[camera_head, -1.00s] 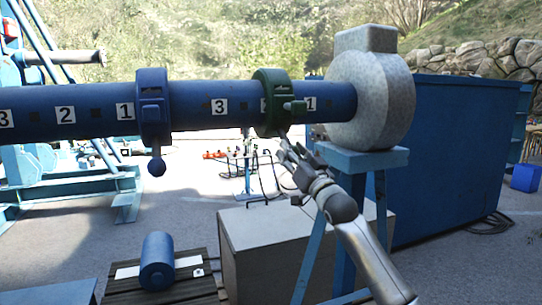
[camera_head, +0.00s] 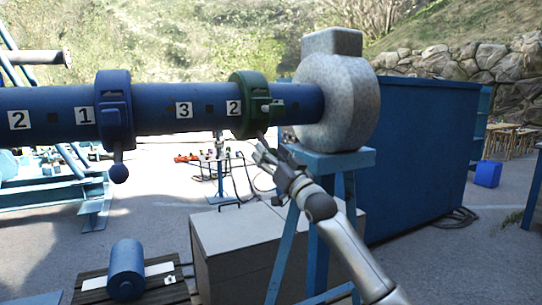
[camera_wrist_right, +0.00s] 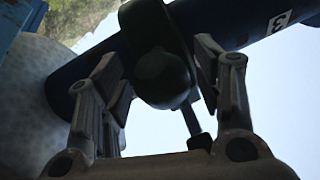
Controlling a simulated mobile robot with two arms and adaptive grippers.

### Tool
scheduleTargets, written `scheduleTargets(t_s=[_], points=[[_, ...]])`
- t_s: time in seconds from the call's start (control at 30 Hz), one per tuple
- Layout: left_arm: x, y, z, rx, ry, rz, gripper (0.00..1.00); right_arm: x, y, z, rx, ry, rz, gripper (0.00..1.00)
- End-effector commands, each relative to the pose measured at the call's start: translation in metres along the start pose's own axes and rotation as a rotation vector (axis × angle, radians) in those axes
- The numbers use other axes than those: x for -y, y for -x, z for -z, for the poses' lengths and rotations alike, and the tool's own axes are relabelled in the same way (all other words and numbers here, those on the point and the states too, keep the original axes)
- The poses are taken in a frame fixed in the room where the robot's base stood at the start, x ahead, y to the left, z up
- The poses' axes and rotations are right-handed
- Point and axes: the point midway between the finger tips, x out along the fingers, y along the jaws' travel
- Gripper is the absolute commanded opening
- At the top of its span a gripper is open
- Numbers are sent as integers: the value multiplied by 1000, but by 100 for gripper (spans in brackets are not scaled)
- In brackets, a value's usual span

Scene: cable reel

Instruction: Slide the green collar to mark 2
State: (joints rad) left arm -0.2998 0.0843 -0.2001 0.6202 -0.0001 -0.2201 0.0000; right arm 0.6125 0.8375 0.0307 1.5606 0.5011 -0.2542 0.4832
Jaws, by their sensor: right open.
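The green collar (camera_head: 246,92) is a ring clamp around the blue pipe (camera_head: 205,100), near its right end. The white label 2 (camera_head: 234,107) shows at the collar's left part, and the label 3 (camera_head: 184,110) is farther left. Label 1 of this series is not visible. My right gripper (camera_head: 264,153) is just below the collar, open. In the right wrist view, its open fingers (camera_wrist_right: 160,72) stand on either side of the collar's dark rounded handle (camera_wrist_right: 163,80); contact is unclear. My left gripper is out of view.
A blue collar (camera_head: 115,105) with a hanging ball handle sits farther left on the pipe. A grey stone-like block (camera_head: 340,95) closes the right end, on a blue stand (camera_head: 330,162). A grey box (camera_head: 235,240) and a blue cylinder (camera_head: 126,270) are below.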

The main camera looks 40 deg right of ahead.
Motion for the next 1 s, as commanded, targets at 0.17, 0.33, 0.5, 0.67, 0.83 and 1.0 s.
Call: scheduleTargets(t_s=[0.17,0.33,0.5,0.67,0.83,1.0], points=[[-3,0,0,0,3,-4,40,0,4,-1,1,0,1,59],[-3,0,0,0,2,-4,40,0,20,-1,1,0,1,59],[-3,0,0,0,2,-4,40,0,44,-2,4,-1,1,59],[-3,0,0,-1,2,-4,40,0,68,-2,3,-1,0,59],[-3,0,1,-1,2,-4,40,-1,92,-2,3,-1,0,59],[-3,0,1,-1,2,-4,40,-1,110,-2,2,-1,-1,59]])
